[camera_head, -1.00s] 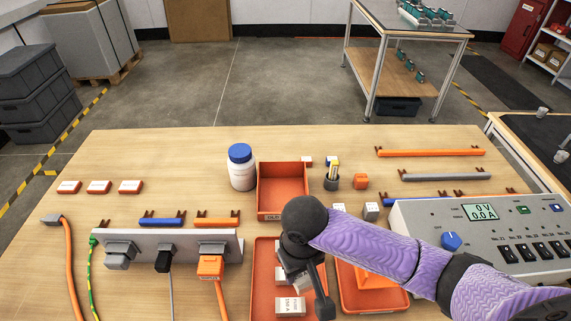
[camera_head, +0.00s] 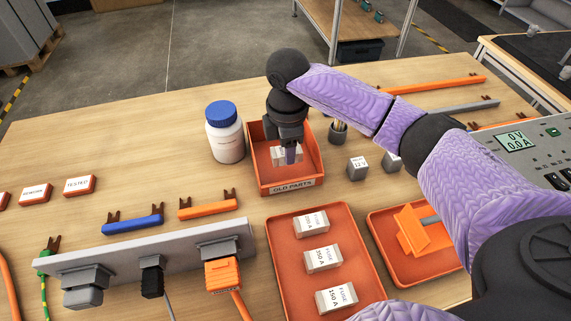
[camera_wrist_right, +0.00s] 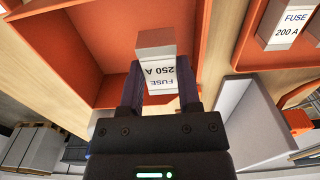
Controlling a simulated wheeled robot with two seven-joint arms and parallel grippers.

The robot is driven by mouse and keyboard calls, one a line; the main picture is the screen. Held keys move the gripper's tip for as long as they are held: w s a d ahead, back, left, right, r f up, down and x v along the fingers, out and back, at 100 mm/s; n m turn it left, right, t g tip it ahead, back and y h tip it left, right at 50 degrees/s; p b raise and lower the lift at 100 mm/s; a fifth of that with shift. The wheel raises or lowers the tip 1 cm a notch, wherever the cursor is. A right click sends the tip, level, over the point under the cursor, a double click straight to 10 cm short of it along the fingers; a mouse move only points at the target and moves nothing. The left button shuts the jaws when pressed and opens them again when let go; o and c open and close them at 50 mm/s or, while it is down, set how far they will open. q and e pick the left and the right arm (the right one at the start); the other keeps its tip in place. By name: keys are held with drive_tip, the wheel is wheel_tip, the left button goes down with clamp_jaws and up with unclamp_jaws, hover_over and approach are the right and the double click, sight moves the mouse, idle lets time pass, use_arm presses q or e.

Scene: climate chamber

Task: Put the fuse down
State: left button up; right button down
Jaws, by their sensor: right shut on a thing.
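My right gripper (camera_head: 288,152) is shut on a white block fuse (camera_head: 279,156) with silver ends. In the right wrist view the held fuse (camera_wrist_right: 158,68) reads "FUSE 250 A", between the two dark fingers. The gripper holds it over or inside the orange-red bin (camera_head: 292,188) labelled "OLD PARTS"; I cannot tell whether it touches the bottom. The bin floor shows beyond the fuse in the wrist view. My left gripper is not in view.
A white bottle with blue cap (camera_head: 225,132) stands left of the bin. A red tray (camera_head: 280,245) in front holds three fuses in a column. An orange tool lies in another tray (camera_head: 440,266) at right. A socket strip (camera_head: 120,262) is front left.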

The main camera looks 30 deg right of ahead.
wheel_tip(320, 180, down, 4)
drive_tip(key=shift+f+b, duration=0.1)
drive_tip(key=shift+b, duration=0.7)
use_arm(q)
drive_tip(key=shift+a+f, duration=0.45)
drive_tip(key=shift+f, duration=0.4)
use_arm(e)
drive_tip(key=shift+c, duration=1.5)
unclamp_jaws()
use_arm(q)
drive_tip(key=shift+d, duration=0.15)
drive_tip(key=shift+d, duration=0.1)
